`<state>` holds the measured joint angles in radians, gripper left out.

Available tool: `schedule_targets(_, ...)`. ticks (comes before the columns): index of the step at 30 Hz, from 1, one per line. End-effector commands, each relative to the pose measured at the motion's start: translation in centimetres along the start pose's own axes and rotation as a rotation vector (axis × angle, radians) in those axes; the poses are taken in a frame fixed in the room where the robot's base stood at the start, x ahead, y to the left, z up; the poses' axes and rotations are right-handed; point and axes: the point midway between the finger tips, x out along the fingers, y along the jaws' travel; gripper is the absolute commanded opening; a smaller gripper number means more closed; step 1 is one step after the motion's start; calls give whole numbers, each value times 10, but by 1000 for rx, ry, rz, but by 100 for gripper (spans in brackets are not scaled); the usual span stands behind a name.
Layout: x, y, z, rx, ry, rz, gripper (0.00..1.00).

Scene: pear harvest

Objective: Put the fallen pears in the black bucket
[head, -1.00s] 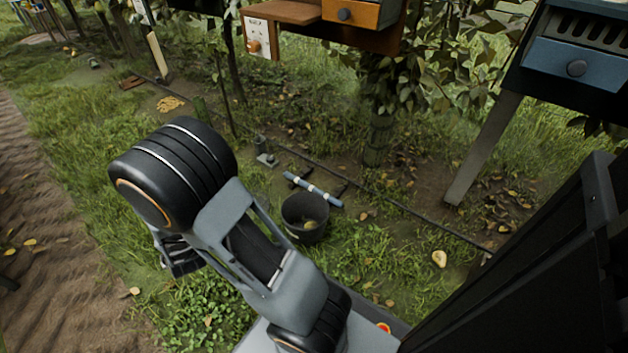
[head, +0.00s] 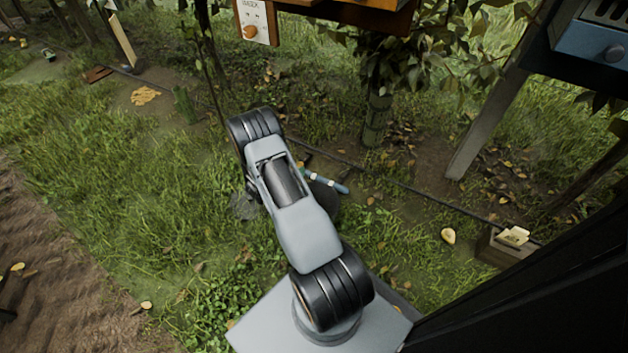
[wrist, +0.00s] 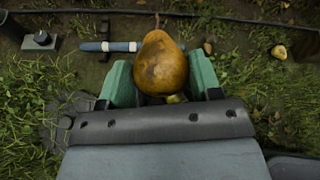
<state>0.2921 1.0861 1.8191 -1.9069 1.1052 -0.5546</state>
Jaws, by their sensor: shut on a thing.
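My gripper (wrist: 163,84) shows in the wrist view, its green fingers shut on a brown-yellow pear (wrist: 160,60) with the stem pointing away. In the head view my arm hides the gripper and this pear. The black bucket (head: 326,203) is mostly hidden behind my arm in the head view; only a dark part shows at its right side, and its inside cannot be seen. A pale yellow pear (head: 448,236) lies on the ground to the right; it also shows in the wrist view (wrist: 279,51).
A blue-and-white pipe (head: 325,180) lies just beyond the bucket. A dark hose (head: 400,183) runs across the ground. A wooden box with cards (head: 508,246) stands at the right. A slanted post (head: 490,125) and a tree trunk (head: 376,120) rise behind. Grass at left is open.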

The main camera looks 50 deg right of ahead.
Motion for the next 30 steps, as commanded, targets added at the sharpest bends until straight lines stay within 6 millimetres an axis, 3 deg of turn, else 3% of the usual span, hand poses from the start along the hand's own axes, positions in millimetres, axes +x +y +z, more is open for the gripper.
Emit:
schedule_targets(4, 34, -28, -28, 50, 50, -152, 32)
schedule_targets(12, 56, -50, -54, 90, 89, -273, 32)
schedule_targets(30, 75, -37, -102, 92, 91, -280, 32)
